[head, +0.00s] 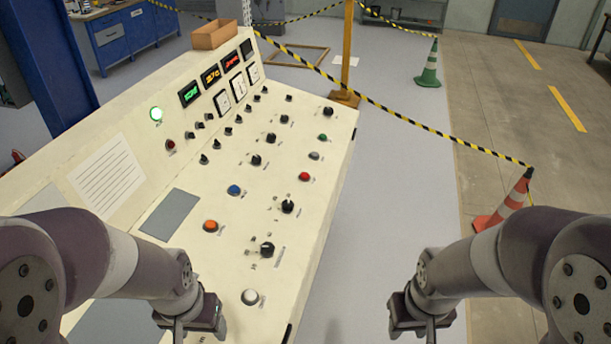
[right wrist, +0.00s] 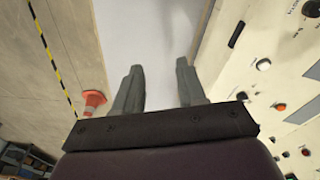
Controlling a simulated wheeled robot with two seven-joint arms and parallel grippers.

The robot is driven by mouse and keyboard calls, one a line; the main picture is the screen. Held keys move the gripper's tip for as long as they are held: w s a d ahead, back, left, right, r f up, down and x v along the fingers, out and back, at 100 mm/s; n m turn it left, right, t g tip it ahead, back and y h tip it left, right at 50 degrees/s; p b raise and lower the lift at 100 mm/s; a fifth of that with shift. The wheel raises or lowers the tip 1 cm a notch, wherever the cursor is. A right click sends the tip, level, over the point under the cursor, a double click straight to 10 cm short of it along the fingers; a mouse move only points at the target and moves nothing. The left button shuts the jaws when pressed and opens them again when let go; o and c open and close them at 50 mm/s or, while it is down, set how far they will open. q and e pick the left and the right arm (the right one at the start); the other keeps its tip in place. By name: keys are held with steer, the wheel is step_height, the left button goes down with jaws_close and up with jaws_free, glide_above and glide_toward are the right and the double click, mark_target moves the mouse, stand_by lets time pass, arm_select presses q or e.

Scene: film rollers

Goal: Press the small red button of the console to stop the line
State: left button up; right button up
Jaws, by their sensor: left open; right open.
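The console (head: 225,262) is a cream sloped panel in the middle and left of the head view. Its small red button (head: 304,176) sits toward the right edge, between a grey button (head: 314,155) and a black knob (head: 288,207). My left gripper (head: 192,325) is over the near part of the console, apart from the red button; its fingertips are cut off below. My right gripper (head: 422,328) is right of the console above the floor. In the right wrist view its two fingers (right wrist: 160,88) are apart with nothing between them.
Also on the panel are an orange button (head: 210,226), a blue button (head: 234,190), a green button (head: 322,138), a white button (head: 250,297) and several knobs. An orange cone (head: 503,203) and striped tape (head: 430,128) stand to the right. Bare floor lies between console and cone.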

jaws_close()
stand_by(1.4)
